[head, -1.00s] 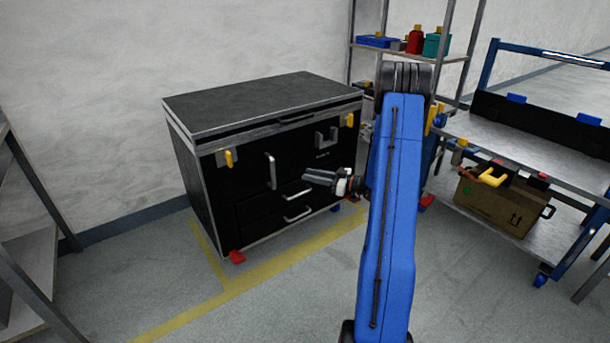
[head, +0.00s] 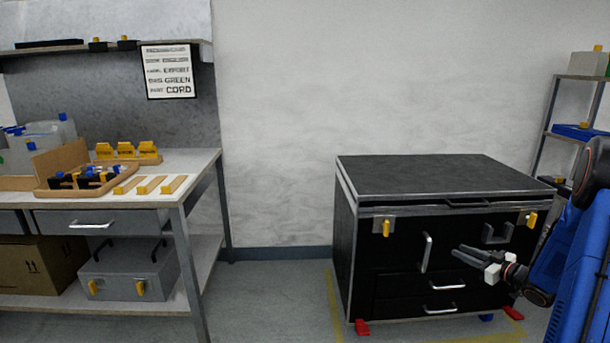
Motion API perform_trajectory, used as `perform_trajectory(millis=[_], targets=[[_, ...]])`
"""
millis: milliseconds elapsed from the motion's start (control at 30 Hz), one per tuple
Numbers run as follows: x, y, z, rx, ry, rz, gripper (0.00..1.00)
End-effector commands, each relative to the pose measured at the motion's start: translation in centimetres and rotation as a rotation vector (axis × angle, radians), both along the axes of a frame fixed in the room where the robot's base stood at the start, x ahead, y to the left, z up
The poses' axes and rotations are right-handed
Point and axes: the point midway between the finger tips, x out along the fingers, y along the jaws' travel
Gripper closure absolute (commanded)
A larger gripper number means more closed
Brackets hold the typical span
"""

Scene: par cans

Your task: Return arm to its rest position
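My blue arm (head: 582,262) stands at the right edge of the head view, partly cut off by the frame. My gripper (head: 472,255) points left in front of the black case (head: 448,172). No object shows in it, but the fingers are too small and dark to tell whether they are open or shut. Whether the gripper touches the case front cannot be told. The case has yellow latches, a closed lid and silver-handled drawers that look closed.
A workbench (head: 190,160) stands at left with a wooden tray (head: 50,190), yellow pieces and a sign (head: 168,71) above. Beneath it are a grey case (head: 130,272) and a cardboard box (head: 40,268). Shelving (head: 590,78) stands at right. Floor (head: 270,300) between bench and case is clear.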

Motion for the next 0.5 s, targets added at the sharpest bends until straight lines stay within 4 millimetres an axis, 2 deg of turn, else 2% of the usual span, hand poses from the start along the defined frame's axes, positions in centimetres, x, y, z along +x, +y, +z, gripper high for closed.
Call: perform_trajectory(millis=[33,267,500], targets=[[0.4,0.6,1.3,-0.035,0.008,-0.029,0.75],[1.1,2.1,5.9,-0.162,0.066,-0.184,0.75],[-0.4,3.9,10.5,-0.248,0.136,-0.34,0.75]])
